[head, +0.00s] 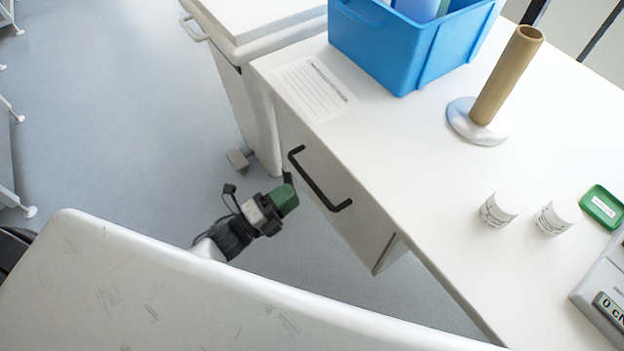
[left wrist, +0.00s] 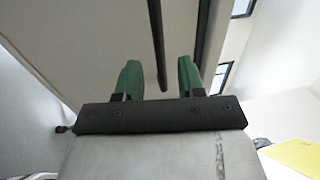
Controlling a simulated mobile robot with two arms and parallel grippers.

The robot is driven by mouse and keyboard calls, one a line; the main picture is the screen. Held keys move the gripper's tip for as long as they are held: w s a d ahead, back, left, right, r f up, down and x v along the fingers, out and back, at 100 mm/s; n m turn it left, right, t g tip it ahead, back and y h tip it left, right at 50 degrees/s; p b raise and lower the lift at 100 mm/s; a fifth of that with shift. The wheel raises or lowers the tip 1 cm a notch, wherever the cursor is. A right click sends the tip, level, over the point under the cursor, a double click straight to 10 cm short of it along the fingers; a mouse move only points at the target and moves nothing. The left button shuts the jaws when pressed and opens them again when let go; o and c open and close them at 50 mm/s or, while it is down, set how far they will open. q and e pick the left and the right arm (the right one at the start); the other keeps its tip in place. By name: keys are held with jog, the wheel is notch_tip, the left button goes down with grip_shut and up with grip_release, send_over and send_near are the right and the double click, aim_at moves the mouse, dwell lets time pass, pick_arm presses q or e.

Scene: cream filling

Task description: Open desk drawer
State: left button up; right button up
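The desk drawer (head: 358,228) has a pale front under the white desktop and looks shut. Its black bar handle (head: 316,184) runs along the front. My left gripper (head: 287,194) has green fingers and is close to the handle, on its outer side. In the left wrist view the two fingers (left wrist: 159,76) are open, and the end of the dark handle bar (left wrist: 156,40) shows in the gap between them, apart from both fingers. How deep the bar lies between them is hard to tell. My right gripper is not in view.
On the desk (head: 420,150) stand a blue bin (head: 400,50), a tan tube on a round base (head: 505,75), two white cups (head: 497,209), a green tray (head: 603,206) and a scale (head: 604,290). A white cabinet (head: 235,85) stands left of the desk.

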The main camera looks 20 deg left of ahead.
aim_at(310, 180)
pick_arm(q)
jog(key=x, duration=0.6)
jog(key=shift+w+d, duration=0.1)
jog(key=shift+c, duration=0.3)
jog(key=shift+f, duration=0.1)
grip_shut()
